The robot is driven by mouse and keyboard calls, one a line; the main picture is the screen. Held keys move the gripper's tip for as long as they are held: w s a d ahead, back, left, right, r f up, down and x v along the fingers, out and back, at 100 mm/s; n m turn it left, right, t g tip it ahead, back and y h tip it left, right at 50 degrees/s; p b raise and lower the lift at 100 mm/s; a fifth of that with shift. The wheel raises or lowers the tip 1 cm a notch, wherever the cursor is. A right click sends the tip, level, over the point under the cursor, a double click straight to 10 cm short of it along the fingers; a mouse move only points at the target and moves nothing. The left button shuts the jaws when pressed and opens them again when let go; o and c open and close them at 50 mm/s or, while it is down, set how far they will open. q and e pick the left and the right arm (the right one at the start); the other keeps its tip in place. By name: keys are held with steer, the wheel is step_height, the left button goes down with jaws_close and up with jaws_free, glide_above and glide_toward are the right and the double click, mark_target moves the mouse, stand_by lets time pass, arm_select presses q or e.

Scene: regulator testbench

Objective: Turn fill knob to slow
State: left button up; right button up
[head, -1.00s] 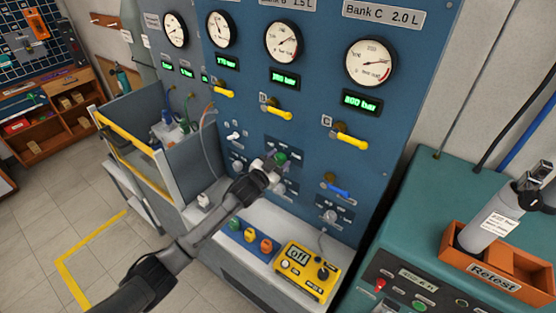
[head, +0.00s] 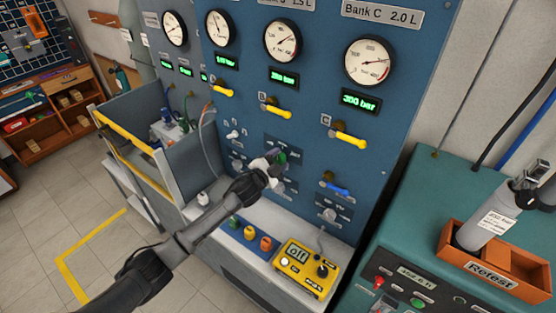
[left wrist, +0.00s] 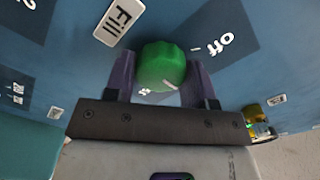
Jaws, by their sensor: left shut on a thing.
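The fill knob is green and ribbed. In the head view the fill knob (head: 282,158) sits low on the blue panel, at my left gripper (head: 273,163). In the left wrist view my left gripper (left wrist: 160,82) has one finger on each side of the fill knob (left wrist: 161,62) and is shut on it. A white mark shows low on the knob's face. The "Fill" label (left wrist: 119,21) is at upper left and the "off" marking (left wrist: 225,41) at right. Small lettering below the knob is partly hidden. My right gripper is not in view.
Yellow-handled valves (head: 349,138), a blue-handled valve (head: 338,189) and gauges (head: 370,61) are on the panel around the knob. A yellow meter (head: 305,270) is on the ledge below.

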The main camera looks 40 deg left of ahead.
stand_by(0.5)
arm_select(q)
steer(key=o, duration=0.9)
steer(key=shift+o, duration=0.2)
steer(key=shift+s, duration=0.15)
steer(key=s+b, duration=0.2)
steer(key=s, duration=1.1)
steer(key=shift+s+d, duration=0.25)
steer(key=shift+d, duration=0.1)
